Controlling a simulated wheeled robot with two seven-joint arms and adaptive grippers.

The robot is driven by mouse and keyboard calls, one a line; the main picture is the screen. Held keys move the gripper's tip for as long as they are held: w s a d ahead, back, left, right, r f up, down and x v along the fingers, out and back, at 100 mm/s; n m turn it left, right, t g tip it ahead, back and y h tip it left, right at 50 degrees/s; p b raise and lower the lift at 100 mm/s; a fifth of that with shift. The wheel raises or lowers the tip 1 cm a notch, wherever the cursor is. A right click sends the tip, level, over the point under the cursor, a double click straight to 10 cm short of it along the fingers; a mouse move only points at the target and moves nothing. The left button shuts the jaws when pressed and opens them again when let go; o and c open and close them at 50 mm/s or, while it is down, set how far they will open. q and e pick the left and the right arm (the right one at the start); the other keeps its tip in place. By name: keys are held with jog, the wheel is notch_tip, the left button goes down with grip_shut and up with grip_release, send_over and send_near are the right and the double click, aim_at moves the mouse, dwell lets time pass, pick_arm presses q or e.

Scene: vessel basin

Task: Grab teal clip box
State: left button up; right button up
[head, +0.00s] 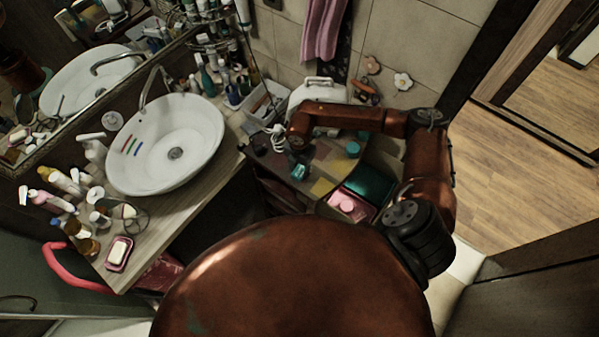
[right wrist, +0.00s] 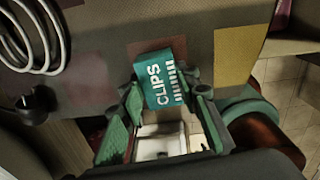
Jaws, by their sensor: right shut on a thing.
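The teal clip box (right wrist: 158,80) has white "CLIPS" lettering and shows between my right gripper's fingers in the right wrist view. My right gripper (right wrist: 166,96) is shut on it, one green-padded finger on each side. In the head view the teal box (head: 299,171) shows below the end of my right arm, over the counter beside the basin. My right gripper (head: 297,158) is small and dark there. I cannot tell whether the box touches the surface. My left gripper is not in view.
A white coiled cord (right wrist: 32,35) lies close by. A yellow square (right wrist: 236,54) lies flat on the surface. A pink tray (head: 349,205) and a dark green box (head: 370,184) stand to the right. The white basin (head: 190,135) is at left, with several bottles around it.

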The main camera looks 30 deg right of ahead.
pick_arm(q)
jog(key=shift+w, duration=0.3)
pick_arm(e)
jog(key=shift+c, duration=1.3)
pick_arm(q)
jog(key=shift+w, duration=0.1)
